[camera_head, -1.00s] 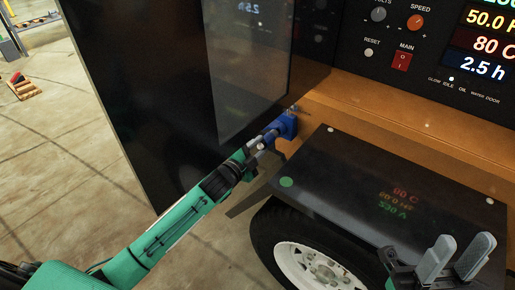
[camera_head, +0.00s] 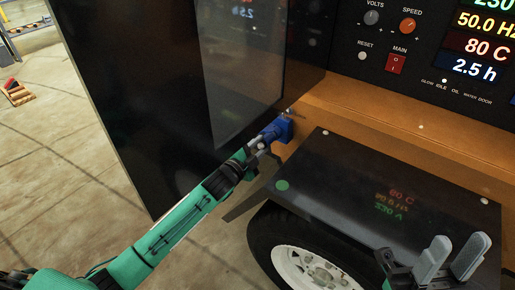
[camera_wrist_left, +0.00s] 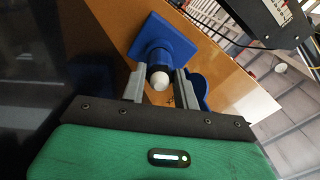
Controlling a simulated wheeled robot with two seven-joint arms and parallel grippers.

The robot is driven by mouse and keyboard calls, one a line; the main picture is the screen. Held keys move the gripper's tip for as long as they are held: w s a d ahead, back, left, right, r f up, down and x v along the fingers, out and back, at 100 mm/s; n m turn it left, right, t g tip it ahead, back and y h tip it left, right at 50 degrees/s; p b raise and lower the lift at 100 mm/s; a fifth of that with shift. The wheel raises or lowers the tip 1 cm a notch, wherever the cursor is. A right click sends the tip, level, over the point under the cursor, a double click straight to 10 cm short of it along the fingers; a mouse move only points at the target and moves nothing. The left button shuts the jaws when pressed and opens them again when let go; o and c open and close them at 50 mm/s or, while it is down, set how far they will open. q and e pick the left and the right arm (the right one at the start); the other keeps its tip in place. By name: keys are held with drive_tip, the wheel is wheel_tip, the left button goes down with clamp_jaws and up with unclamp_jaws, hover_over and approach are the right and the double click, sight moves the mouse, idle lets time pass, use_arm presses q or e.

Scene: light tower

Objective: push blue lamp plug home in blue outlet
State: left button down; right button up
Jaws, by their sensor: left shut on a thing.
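The blue outlet (camera_head: 284,127) sits on the orange side of the machine, beside the dark open door. It also shows in the left wrist view as a blue block (camera_wrist_left: 178,40) on the orange panel. My left gripper (camera_head: 262,142) is at the outlet, its fingers (camera_wrist_left: 156,84) shut on the blue lamp plug (camera_wrist_left: 159,67). I cannot tell how deep the plug sits. My right gripper (camera_head: 450,258) is open and empty above the black fender, at the lower right.
The dark door (camera_head: 150,90) stands open just left of the outlet. The black fender (camera_head: 350,180) and wheel (camera_head: 300,265) lie below and right. The control panel (camera_head: 400,40) with lit displays is at upper right. Open floor (camera_head: 60,180) lies left.

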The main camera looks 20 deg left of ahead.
use_arm(q)
drive_tip(key=shift+p, duration=0.35)
drive_tip(key=shift+w, duration=0.1)
idle(0.7)
drive_tip(key=c, duration=1)
unclamp_jaws()
drive_tip(key=shift+o, duration=0.2)
drive_tip(key=p+v, duration=0.2)
drive_tip(key=v, duration=1.1)
drive_tip(key=shift+s+p, duration=0.3)
drive_tip(key=shift+s, duration=0.05)
